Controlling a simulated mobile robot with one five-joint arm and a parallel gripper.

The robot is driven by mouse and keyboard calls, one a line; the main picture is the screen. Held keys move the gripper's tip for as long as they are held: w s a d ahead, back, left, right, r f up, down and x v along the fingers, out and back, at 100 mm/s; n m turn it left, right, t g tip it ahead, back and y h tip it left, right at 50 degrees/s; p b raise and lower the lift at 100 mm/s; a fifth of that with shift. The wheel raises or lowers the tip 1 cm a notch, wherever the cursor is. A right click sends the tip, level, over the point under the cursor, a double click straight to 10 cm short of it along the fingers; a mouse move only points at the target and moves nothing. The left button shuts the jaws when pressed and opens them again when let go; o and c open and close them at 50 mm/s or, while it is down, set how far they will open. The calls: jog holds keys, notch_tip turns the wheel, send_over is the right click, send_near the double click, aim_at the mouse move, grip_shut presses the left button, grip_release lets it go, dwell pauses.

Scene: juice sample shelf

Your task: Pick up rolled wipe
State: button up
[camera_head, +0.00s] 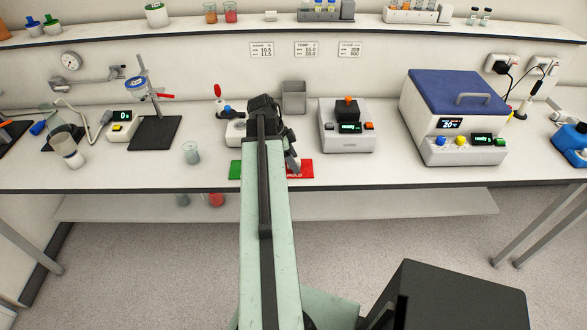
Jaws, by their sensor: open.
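I cannot make out a rolled wipe in the head view; my arm covers part of the bench, and small items there are hard to tell apart. My gripper (293,164) is at the far end of my pale green arm, low over the bench near the red mat marked HOLD (302,170). Its fingers are small and dark here. It is open, and I see nothing between the fingers. A green mat (235,170) shows to the left of my arm. Whatever lies between the two mats is hidden behind the arm.
A white device (235,132) stands left of my gripper, with a grey bin (294,97) behind. A device with a black top (347,125) and a blue-lidded bath (457,115) stand to the right. A glass beaker (192,152) is left, near the bench's front edge.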

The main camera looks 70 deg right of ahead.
grip_shut()
jog(key=shift+r, duration=0.1)
